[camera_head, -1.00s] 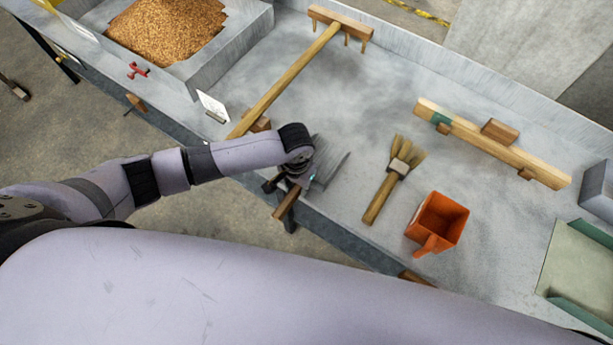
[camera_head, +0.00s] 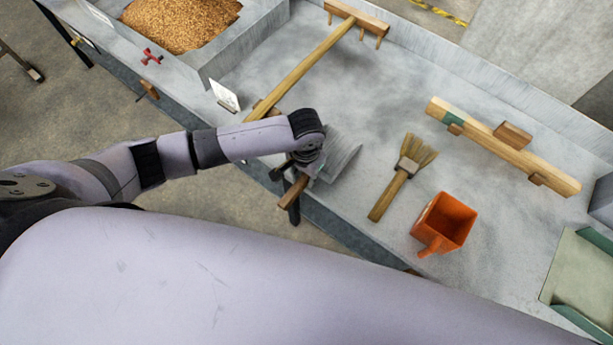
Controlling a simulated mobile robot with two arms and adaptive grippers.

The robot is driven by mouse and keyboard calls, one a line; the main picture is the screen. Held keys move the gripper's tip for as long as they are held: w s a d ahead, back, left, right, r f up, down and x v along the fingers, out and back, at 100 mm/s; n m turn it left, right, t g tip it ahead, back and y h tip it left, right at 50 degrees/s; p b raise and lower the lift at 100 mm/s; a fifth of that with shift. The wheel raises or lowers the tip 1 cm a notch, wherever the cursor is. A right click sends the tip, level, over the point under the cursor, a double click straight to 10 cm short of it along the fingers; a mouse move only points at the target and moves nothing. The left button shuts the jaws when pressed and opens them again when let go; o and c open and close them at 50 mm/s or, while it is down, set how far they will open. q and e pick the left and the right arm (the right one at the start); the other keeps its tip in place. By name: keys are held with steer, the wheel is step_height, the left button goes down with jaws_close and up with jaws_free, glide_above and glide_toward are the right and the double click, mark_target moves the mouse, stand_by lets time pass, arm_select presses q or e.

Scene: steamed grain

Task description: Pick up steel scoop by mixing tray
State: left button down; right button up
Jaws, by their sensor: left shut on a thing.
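The steel scoop (camera_head: 343,156) has a grey metal pan and a wooden handle (camera_head: 292,192). It is at the near edge of the grey metal mixing tray (camera_head: 370,85). My left gripper (camera_head: 290,178) is shut on the scoop near its handle, with the handle sticking out over the tray's near edge. My arm's wrist hides part of the scoop and the grip. I cannot tell whether the pan still touches the surface. My right gripper is not in view.
A wooden rake (camera_head: 310,68) lies behind the scoop. A brush (camera_head: 403,177) and an orange scoop box (camera_head: 444,222) lie to the right. A wooden beam tool (camera_head: 500,148) is farther right. Grain (camera_head: 182,22) fills a bin at the upper left.

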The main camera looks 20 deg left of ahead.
arm_select(q)
step_height(320, 180, up, 18)
steer(key=shift+f+b, duration=0.15)
steer(key=shift+b, duration=0.2)
steer(key=c, duration=1.9)
jaws_free()
jaws_close()
